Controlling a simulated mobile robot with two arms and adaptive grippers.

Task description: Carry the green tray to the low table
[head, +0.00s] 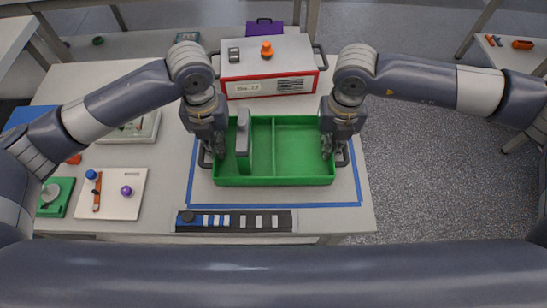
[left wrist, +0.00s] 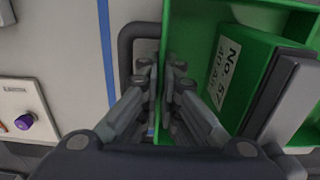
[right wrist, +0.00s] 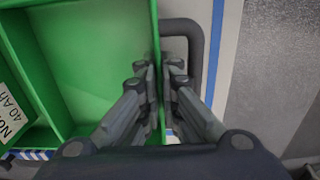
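The green tray (head: 304,180) sits on the table inside a blue tape outline, its right compartment empty. A green block with a grey top (head: 243,140) stands in its left compartment; its white label shows in the left wrist view (left wrist: 224,72). My left gripper (head: 219,150) is at the tray's left wall and my right gripper (head: 328,150) at its right wall. In both wrist views the fingers (left wrist: 165,75) (right wrist: 158,75) straddle the wall closely, beside dark handle loops (left wrist: 126,50) (right wrist: 196,50), and look shut on it. I cannot tell which surface is the low table.
A red and white box (head: 268,70) with an orange knob stands just behind the tray. A dark strip with pale cells (head: 235,221) lies in front. A white board with a purple knob (head: 118,205) lies left. Another table with orange items (head: 515,52) is at right, across open grey floor (head: 425,160).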

